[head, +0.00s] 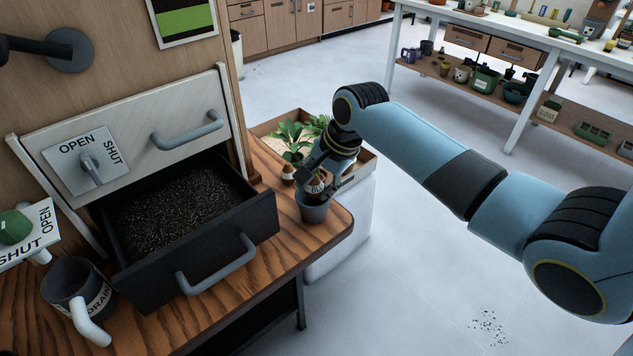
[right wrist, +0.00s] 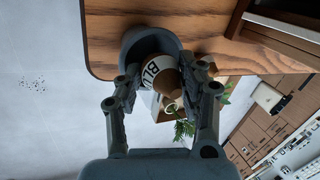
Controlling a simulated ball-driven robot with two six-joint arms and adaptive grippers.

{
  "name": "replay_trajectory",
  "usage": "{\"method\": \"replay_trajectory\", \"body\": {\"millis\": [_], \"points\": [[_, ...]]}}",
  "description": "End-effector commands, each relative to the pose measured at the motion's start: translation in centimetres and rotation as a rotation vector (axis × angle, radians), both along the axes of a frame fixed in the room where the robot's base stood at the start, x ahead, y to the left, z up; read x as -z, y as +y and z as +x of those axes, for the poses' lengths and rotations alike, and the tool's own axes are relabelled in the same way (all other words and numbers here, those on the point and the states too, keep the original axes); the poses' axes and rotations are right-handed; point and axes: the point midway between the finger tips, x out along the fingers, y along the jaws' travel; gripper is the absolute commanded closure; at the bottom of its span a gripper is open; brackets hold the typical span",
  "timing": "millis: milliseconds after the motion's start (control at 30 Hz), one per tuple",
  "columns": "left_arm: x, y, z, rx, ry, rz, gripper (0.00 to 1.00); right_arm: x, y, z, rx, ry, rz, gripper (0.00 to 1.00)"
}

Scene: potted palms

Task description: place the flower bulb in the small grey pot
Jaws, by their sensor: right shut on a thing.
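The flower bulb (head: 317,185), brown-topped with a pale lettered label, is at the mouth of the small grey pot (head: 314,209). In the right wrist view the bulb (right wrist: 160,72) overlaps the opening of the pot (right wrist: 143,40); I cannot tell whether it touches the bottom. The pot stands upright near the right corner of the wooden bench. My right gripper (head: 322,172) is shut on the bulb, a finger on each side in the right wrist view (right wrist: 162,84). My left gripper is not in view.
A second brown-and-white thing (head: 288,173) stands left of the pot. An open dark drawer of soil (head: 262,223) juts over the bench (head: 262,276). A grey mug (head: 72,280) stands front left. A box (head: 361,166) with leafy plants is behind the pot. Open floor lies right.

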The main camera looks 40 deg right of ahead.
Motion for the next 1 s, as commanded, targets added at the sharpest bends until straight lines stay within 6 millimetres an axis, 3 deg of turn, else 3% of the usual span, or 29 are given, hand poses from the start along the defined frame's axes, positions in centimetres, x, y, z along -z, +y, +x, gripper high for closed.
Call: {"method": "replay_trajectory", "body": {"millis": [733,767,800,1000], "points": [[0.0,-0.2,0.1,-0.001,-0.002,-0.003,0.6,1.1,0.0,0.1,-0.001,-0.002,-0.001,0.91],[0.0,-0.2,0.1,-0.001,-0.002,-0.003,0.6,1.1,0.0,0.0,-0.001,-0.002,-0.001,0.58],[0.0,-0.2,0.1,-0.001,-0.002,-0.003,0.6,1.1,0.0,0.0,-0.001,-0.002,-0.001,0.52],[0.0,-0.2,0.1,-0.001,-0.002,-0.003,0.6,1.1,0.0,0.0,-0.001,-0.001,-0.001,0.52]]}}
